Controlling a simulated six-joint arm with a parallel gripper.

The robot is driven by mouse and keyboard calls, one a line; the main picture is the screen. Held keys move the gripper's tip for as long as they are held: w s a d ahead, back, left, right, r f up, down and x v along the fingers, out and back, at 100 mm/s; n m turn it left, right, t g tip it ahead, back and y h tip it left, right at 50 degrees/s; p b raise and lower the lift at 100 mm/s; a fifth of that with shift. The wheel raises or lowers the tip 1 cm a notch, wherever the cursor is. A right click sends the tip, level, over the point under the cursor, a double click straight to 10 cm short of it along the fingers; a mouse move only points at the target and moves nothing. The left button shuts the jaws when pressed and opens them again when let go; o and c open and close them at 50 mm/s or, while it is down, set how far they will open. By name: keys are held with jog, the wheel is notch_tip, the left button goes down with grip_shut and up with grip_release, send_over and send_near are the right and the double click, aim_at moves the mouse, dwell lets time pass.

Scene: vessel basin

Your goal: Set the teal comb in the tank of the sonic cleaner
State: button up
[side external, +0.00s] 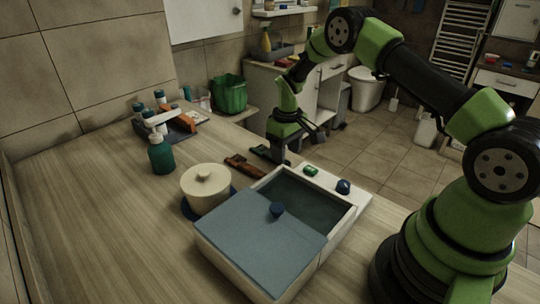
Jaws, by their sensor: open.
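The sonic cleaner (213,252) is a white box on the counter. Its blue-grey lid (245,232) with a dark blue knob covers the near part, and the dark tank (312,203) lies open at the far side. A dark teal strip that looks like the teal comb (262,153) lies on the counter behind the cleaner, partly hidden by my gripper. I cannot tell whether the fingers touch the comb.
A reddish-brown comb-like strip (243,167) lies beside the teal one. A cream lidded pot (206,190) stands left of the cleaner, with a teal pump bottle (161,155) behind it. A green bin (229,95) stands farther back. The left counter is clear.

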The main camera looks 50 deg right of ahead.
jog(key=shift+s+f, duration=0.15)
jog(key=shift+f, duration=1.3)
grip_shut()
